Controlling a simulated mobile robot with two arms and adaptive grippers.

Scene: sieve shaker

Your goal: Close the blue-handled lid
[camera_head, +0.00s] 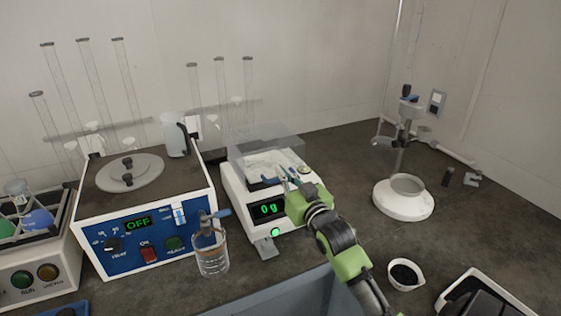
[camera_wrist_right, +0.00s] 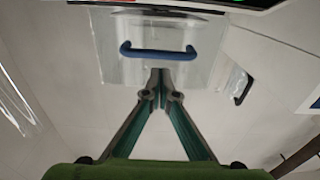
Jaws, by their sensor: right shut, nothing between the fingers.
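The clear lid (camera_head: 262,142) is on the white balance (camera_head: 238,190) and appears raised toward the back. In the right wrist view its clear panel (camera_wrist_right: 120,65) carries a dark blue bar handle (camera_wrist_right: 160,54). My right gripper (camera_head: 283,177) is at the front of the balance's weighing space, its fingertips small and partly merged with the background. In the right wrist view my right gripper (camera_wrist_right: 160,80) is shut and empty, its tips just below the handle in the picture. I cannot tell whether they touch the panel. My left gripper is not in view.
A blue-fronted device (camera_head: 140,235) reading OFF and a glass beaker (camera_head: 212,258) stand left of the balance. A white stand base (camera_head: 403,205) and a small cup of dark material (camera_head: 404,275) are to the right. The bench (camera_head: 335,165) behind my right arm is clear.

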